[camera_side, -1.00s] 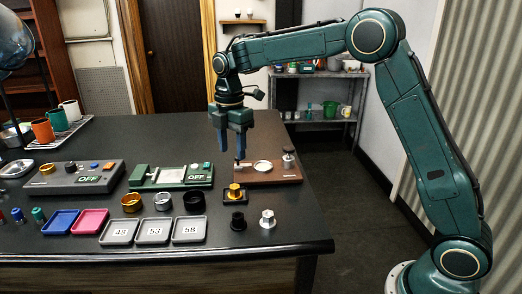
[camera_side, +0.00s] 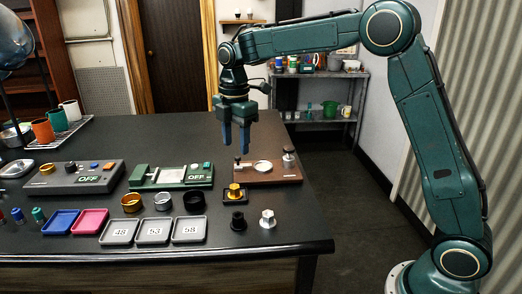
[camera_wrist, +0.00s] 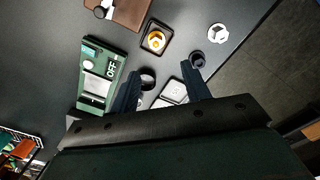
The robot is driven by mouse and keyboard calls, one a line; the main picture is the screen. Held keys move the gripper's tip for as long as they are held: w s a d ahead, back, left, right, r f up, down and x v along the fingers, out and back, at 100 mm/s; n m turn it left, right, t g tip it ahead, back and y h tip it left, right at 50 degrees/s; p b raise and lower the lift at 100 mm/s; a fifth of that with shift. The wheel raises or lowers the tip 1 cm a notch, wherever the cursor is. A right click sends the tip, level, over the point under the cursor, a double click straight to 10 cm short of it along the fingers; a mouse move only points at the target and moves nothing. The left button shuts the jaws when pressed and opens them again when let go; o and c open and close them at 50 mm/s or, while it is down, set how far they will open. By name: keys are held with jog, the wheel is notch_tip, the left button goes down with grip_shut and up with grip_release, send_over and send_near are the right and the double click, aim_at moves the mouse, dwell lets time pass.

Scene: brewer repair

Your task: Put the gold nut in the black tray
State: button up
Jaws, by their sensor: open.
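The gold nut (camera_side: 235,188) sits in the small square black tray (camera_side: 243,199). In the wrist view the gold nut (camera_wrist: 156,40) lies inside the rim of the black tray (camera_wrist: 145,51). My gripper (camera_side: 236,150) is open and empty. It hangs above the table behind the tray in the side view, its fingertips clear of the nut. In the wrist view the two fingers (camera_wrist: 160,88) are spread, and the nut is beyond their tips.
A black nut (camera_side: 238,221) and a silver nut (camera_side: 267,218) stand in front of the tray. A brown board with posts (camera_side: 276,178) lies behind it, and a green device (camera_side: 171,176) to its left. Grey numbered trays (camera_side: 154,230) stand front left. The right table edge is clear.

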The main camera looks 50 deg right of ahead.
jog(key=s+r+m+t, duration=0.1)
jog(key=s+r+m, duration=0.3)
jog(key=s+r, duration=0.3)
jog(key=s+d+f+m+t, duration=0.1)
jog(key=s+m, duration=0.5)
jog(key=s, duration=0.6)
jog(key=s+f+m+t, duration=0.2)
jog(key=s+m, duration=0.5)
jog(key=s, duration=0.6)
jog(key=shift+d+t, duration=0.35)
jog(key=shift+t, duration=0.35)
